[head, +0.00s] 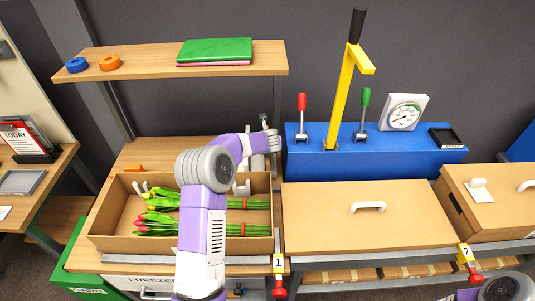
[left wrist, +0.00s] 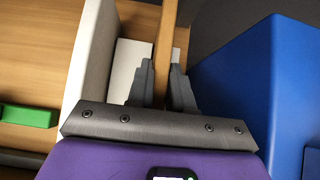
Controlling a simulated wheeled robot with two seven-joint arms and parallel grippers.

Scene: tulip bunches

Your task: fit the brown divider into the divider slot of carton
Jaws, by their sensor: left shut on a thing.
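The open brown carton (head: 180,243) stands on the bench at the left in the head view, with bunches of red and pink tulips (head: 160,222) lying in it. My left arm reaches over the carton, and my left gripper (head: 268,140) is behind its back right corner, beside the blue box. In the left wrist view my left gripper (left wrist: 160,85) is shut on a thin brown upright board, the brown divider (left wrist: 166,32). I cannot make out the divider in the head view. The divider slot is not clearly visible; my arm covers part of the carton. My right gripper is out of view.
A blue box (head: 400,158) with levers and a gauge stands close right of my left gripper. A closed carton (head: 365,220) is right of the open one. A wooden shelf (head: 150,62) hangs above. White blocks (left wrist: 130,65) lie close to my fingers.

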